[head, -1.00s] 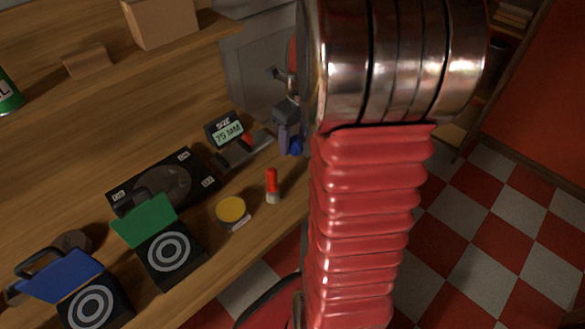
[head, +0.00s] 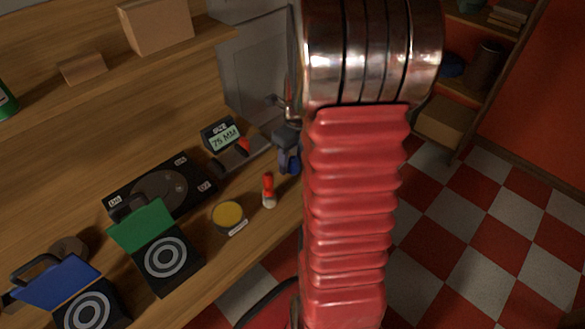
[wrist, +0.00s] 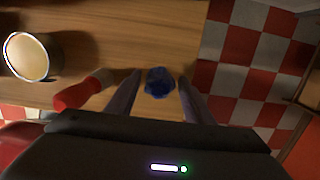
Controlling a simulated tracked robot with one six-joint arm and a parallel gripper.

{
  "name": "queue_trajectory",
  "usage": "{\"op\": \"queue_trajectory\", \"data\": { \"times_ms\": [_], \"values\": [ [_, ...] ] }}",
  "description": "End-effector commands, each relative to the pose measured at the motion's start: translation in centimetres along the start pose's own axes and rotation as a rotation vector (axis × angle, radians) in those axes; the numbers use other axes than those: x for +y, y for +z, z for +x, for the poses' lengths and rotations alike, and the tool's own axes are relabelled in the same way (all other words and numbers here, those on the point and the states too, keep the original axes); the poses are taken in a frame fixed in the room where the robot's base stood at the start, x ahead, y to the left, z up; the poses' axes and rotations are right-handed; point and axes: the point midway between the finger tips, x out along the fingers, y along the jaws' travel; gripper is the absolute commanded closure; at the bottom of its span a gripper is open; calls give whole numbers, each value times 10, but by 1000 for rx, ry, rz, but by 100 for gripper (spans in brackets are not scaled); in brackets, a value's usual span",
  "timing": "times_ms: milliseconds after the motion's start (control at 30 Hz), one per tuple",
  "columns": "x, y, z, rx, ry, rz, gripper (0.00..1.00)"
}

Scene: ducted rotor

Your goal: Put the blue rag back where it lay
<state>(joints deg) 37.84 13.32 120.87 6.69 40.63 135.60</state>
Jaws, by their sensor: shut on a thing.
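My gripper (wrist: 159,79) is shut on the blue rag (wrist: 158,83), which shows crumpled between the two fingertips in the wrist view. The rag is over the wooden bench (wrist: 120,40) near its edge; I cannot tell whether it touches the wood. In the head view the rag (head: 291,162) shows as a small blue patch below grey fingers (head: 286,142), just left of my red arm, which hides part of that area. The red-and-white marker (head: 268,190) stands close by, and it lies left of the fingers in the wrist view (wrist: 84,90).
A yellow-topped tin (head: 228,214) stands left of the marker. A gauge reading 75 MM (head: 222,137), a black plate (head: 160,186) and green and blue target boxes are farther left. A shelf (head: 460,90) at right holds a blue thing (head: 452,65). Checkered floor lies past the bench edge.

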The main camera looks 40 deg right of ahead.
Motion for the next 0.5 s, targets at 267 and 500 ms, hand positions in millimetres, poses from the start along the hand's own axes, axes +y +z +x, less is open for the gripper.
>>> {"op": "queue_trajectory", "data": {
  "times_ms": [267, 500],
  "values": [
    [0, -2, 10, 3, 2, 2, 77],
    [0, -5, 36, 1, 0, 1, 77]
  ]
}}
